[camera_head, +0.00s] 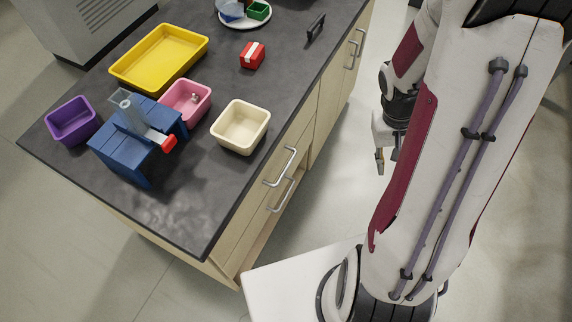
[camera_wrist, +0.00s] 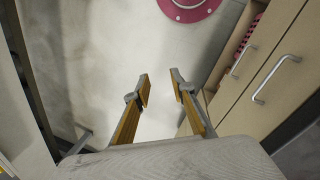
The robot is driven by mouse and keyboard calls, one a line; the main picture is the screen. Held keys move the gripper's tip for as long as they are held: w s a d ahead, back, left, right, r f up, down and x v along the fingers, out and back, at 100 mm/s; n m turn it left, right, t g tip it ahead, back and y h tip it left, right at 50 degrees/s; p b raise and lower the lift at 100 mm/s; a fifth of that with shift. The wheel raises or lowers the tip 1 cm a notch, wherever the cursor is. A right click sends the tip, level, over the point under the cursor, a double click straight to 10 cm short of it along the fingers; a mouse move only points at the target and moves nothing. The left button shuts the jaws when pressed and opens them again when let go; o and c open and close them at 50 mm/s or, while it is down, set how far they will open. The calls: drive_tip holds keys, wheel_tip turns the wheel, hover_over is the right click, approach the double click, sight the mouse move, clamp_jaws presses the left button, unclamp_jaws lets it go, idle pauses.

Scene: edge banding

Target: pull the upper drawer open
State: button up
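The light wood cabinet under the dark counter has an upper drawer with a silver bar handle (camera_head: 280,167) on its near section. A second bar handle (camera_head: 281,195) sits just below it. The upper drawer looks shut in the head view. My gripper (camera_head: 387,158) hangs to the right of the cabinet, apart from the handles, over open floor. In the wrist view my gripper (camera_wrist: 161,87) has its two fingers spread with nothing between them. Two bar handles show at right in that view, a larger one (camera_wrist: 275,78) and a smaller one (camera_wrist: 243,61), both clear of the fingers.
Another pair of handles (camera_head: 355,45) is on the cabinet's far section. The counter (camera_head: 185,215) carries a yellow tray (camera_head: 160,57), purple, pink and cream bins (camera_head: 240,127), a blue stand (camera_head: 125,150) and a red block (camera_head: 252,55). Floor between cabinet and arm is clear.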

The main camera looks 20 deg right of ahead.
drive_tip(key=d+f, duration=0.3)
drive_tip(key=f, duration=0.5)
drive_tip(key=m+t+y, duration=0.6)
drive_tip(key=t+y, duration=0.6)
drive_tip(key=y, duration=0.1)
approach(286, 166)
drive_tip(key=w+a+f, duration=0.1)
drive_tip(key=a, duration=0.1)
drive_tip(key=shift+w+d, duration=0.1)
drive_tip(key=shift+d, duration=0.05)
drive_tip(key=shift+w+f, duration=0.1)
drive_tip(key=shift+w, duration=0.05)
drive_tip(key=shift+x, duration=3.75)
